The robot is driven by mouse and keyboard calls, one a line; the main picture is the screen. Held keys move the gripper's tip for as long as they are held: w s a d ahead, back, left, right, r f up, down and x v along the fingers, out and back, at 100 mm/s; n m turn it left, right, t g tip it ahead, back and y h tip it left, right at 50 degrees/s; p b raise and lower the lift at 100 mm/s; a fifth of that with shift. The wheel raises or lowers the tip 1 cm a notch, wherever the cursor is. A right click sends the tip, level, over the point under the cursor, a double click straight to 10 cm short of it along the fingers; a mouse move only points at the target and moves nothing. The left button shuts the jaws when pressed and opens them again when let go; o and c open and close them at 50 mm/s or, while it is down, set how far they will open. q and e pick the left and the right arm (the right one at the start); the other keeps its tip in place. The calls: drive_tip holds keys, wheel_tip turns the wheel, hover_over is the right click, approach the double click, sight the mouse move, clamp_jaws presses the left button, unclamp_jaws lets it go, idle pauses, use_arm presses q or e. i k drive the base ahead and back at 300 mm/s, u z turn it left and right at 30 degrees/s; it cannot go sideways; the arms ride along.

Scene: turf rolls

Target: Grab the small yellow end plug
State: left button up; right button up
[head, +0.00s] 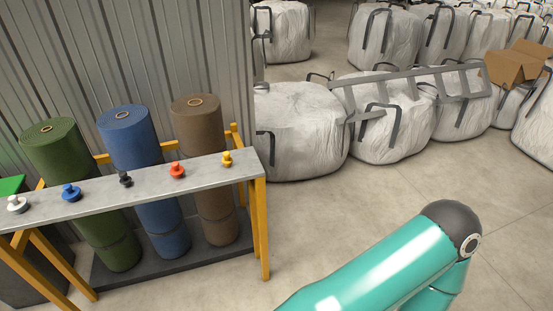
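The small yellow end plug (227,159) stands upright at the right end of a narrow grey shelf (105,190) on a yellow frame. An orange-red plug (177,171), a black plug (125,179), a blue plug (71,193) and a white plug (17,204) stand in a row to its left. The yellow plug is uncovered and nothing touches it. A teal arm link of mine with a dark joint is at the lower right, well apart from the shelf. Neither gripper shows in the head view.
Green (62,150), blue (128,135) and brown (196,120) turf rolls stand upright behind the shelf, against a corrugated wall (60,60). White bulk bags (300,130) and a grey ladder-like frame (400,85) are at the back right. The floor (340,215) right of the shelf is clear.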

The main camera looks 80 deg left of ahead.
sight(227, 160)
drive_tip(key=z, duration=0.3)
drive_tip(key=i, duration=0.55)
drive_tip(key=u, duration=2.05)
drive_tip(key=i, duration=0.25)
drive_tip(key=u, duration=2.2)
drive_tip(key=k, duration=0.4)
drive_tip(key=u, duration=0.4)
drive_tip(key=i, duration=1.5)
drive_tip(key=z, duration=0.45)
